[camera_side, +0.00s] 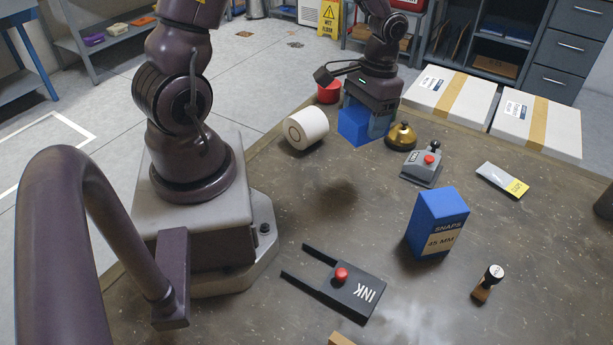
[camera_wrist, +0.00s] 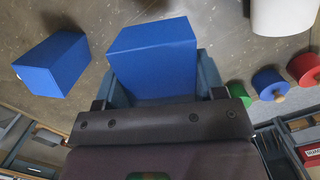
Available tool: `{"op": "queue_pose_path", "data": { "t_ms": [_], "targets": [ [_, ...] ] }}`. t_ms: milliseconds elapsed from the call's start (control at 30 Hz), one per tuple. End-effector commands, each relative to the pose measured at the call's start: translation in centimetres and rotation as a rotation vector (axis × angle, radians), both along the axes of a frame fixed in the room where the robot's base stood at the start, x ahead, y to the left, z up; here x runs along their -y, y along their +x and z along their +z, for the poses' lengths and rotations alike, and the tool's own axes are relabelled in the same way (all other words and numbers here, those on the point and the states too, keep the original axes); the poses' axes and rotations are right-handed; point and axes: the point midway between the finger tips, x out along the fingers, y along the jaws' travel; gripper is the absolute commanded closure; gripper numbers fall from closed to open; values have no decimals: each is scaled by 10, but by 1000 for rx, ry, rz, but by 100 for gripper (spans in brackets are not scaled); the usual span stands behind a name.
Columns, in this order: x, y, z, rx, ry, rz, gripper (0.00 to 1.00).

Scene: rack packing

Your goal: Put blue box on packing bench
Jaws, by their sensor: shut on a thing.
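My gripper (camera_side: 368,120) is shut on a plain blue box (camera_side: 352,125). The held box appears raised above the packing bench (camera_side: 310,215), with a dark shadow below it on the bench. In the wrist view the held blue box (camera_wrist: 155,55) sits between the fingers of my gripper (camera_wrist: 158,78). A second blue box (camera_side: 424,218), labelled SNAPS 45 MM, stands upright on the bench, apart from my gripper. A blue box also shows at the left of the wrist view (camera_wrist: 52,66).
A white roll (camera_side: 306,128), brass bell (camera_side: 401,136), grey device with red button (camera_side: 424,166), tube (camera_side: 502,181), stamp (camera_side: 487,284) and black INK piece (camera_side: 350,290) lie around the bench. Taped cartons (camera_side: 540,126) stand at the back right. The bench middle is clear.

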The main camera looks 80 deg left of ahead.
Motion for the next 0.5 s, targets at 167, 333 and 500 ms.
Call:
{"op": "queue_pose_path", "data": {
  "t_ms": [167, 333, 500],
  "targets": [
    [-36, -52, -34, -7, -2, 265, 68],
    [-44, -78, -55, -5, -3, 425, 68],
    [-45, -73, -80, -6, -4, 461, 68]
  ]
}}
